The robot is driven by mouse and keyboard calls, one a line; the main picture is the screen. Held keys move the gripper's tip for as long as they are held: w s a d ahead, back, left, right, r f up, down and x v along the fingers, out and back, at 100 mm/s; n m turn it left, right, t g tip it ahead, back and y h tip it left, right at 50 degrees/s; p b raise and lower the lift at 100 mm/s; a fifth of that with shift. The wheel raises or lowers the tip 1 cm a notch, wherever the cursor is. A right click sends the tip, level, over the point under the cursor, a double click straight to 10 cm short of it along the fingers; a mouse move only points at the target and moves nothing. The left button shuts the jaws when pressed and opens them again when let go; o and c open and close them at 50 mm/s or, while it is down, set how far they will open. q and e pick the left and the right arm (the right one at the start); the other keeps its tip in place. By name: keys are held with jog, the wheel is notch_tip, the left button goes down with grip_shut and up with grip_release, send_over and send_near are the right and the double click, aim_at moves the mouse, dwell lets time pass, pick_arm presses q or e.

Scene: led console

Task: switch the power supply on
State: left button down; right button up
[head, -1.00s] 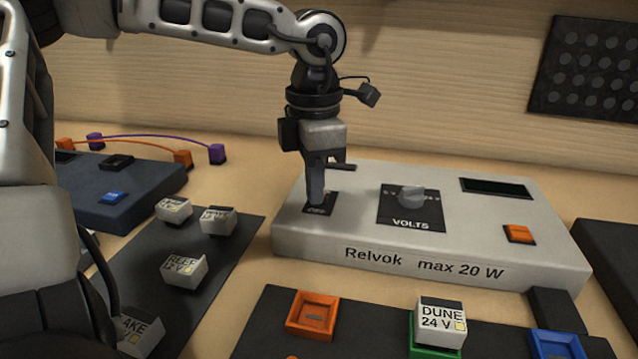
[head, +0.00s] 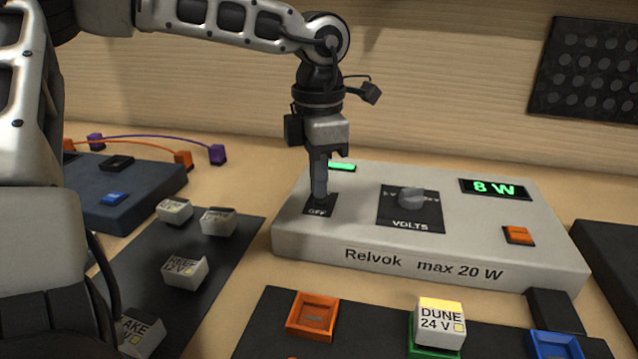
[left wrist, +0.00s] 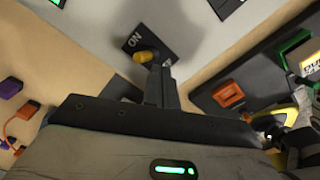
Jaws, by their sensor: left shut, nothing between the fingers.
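The power supply (head: 300,236), a grey box marked "Relvok max 20 W", stands at the centre right. Its black switch plate (head: 315,210) shows "OFF" at the front edge. The left wrist view shows "ON" on that plate (left wrist: 165,43) and a yellow switch lever (left wrist: 146,57) tilted toward "ON". My left gripper (head: 320,196) is shut and empty, pointing down with its tips at the plate, close beside the lever; I cannot tell if they touch. The indicator (head: 342,166) glows green and the display (head: 494,188) reads "8 W". My right gripper is out of view.
The "VOLTS" knob (head: 411,199) and an orange button (head: 518,235) sit right of the switch. The DUNE 24 V module (head: 440,322) in front has a glowing yellow top. Several white modules lie on a dark mat (head: 225,257) at left, near a blue box (head: 140,207).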

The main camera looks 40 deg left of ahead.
pick_arm(q)
jog(key=shift+r, duration=0.15)
notch_tip(320, 180, up, 7)
jog(key=p, duration=0.4)
jog(key=shift+s+d, duration=0.2)
jog(key=shift+s, duration=0.15)
dwell(0.4)
